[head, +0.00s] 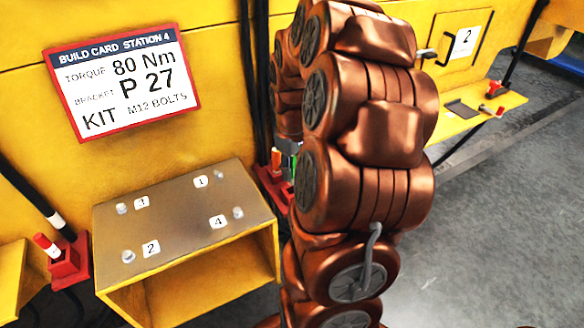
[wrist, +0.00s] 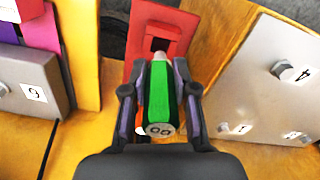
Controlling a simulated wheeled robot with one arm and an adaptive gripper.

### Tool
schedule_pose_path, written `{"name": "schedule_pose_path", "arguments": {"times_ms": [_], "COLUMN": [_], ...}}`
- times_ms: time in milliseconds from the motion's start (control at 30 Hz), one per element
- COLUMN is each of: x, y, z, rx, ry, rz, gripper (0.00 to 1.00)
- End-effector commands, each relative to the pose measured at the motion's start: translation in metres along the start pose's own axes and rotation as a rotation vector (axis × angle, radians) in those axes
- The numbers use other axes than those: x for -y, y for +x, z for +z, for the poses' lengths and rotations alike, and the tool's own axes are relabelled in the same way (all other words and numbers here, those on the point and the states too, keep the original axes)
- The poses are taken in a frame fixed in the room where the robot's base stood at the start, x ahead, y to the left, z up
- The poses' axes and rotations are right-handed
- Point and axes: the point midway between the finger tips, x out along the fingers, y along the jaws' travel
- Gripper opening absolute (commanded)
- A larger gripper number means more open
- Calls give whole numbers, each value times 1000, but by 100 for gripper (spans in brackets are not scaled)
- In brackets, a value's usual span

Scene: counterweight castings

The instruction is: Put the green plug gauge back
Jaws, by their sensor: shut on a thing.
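The green plug gauge (wrist: 160,95) is between the two fingers of my gripper (wrist: 160,80) in the wrist view, its marked end toward the camera. Its pale tip points at the dark square opening of a red holder (wrist: 143,50). I cannot tell whether the tip is in the opening or just short of it. In the head view my arm hides most of the gripper and gauge; only a thin green sliver (head: 294,166) shows beside a red holder (head: 270,187).
A yellow stand with a grey numbered top plate (head: 180,215) and several studs is left of my arm; the plate (wrist: 260,80) is close right of the gripper in the wrist view. Another red holder (head: 68,262) is at left. A build card (head: 122,80) hangs behind. Floor at right is clear.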

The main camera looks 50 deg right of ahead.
Motion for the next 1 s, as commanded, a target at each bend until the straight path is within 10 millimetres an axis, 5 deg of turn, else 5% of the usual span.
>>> {"name": "schedule_pose_path", "arguments": {"times_ms": [1000], "x": [0], "y": [25], "z": [1], "rx": [1], "ry": [0], "rz": [-1], "gripper": [0]}}
